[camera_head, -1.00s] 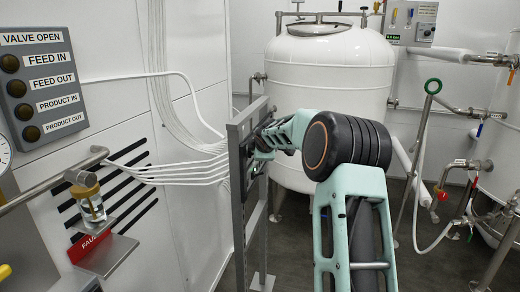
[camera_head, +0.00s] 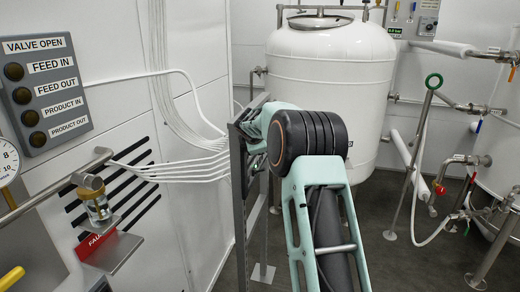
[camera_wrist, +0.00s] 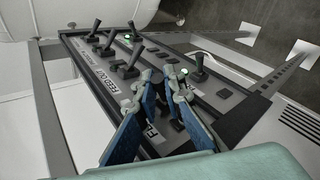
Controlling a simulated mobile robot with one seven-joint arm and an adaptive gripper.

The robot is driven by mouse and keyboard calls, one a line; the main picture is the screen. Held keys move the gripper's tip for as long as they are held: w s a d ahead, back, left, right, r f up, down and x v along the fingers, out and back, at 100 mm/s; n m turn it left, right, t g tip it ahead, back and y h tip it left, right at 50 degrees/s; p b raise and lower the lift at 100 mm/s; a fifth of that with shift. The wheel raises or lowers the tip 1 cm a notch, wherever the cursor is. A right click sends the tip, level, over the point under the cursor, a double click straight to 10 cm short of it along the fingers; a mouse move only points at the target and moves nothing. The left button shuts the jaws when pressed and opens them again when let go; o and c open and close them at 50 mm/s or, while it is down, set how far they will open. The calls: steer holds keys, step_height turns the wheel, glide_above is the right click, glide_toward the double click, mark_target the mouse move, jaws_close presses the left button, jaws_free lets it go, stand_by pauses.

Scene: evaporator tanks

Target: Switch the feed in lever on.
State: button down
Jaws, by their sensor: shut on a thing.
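In the wrist view, a dark control panel (camera_wrist: 118,71) carries several black levers in rows. A "FEED OUT" label (camera_wrist: 103,78) is readable. Nearer my gripper, another label (camera_wrist: 152,133) shows only its first letter, F; the rest is hidden behind a finger. My gripper (camera_wrist: 164,80) has its blue-padded fingers closed around a lever beside this label. The fingers hide most of that lever, so I cannot tell its exact tilt. In the head view, the panel's grey frame (camera_head: 238,190) is seen edge-on, and my arm hides the gripper.
A "VALVE OPEN" indicator board (camera_head: 40,90), all lamps dark, hangs on the left wall. A white tank (camera_head: 330,75) stands behind the frame. Floor shows between stand and frame.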

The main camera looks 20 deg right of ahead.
steer(key=c, duration=2)
jaws_free()
steer(key=v, duration=1.2)
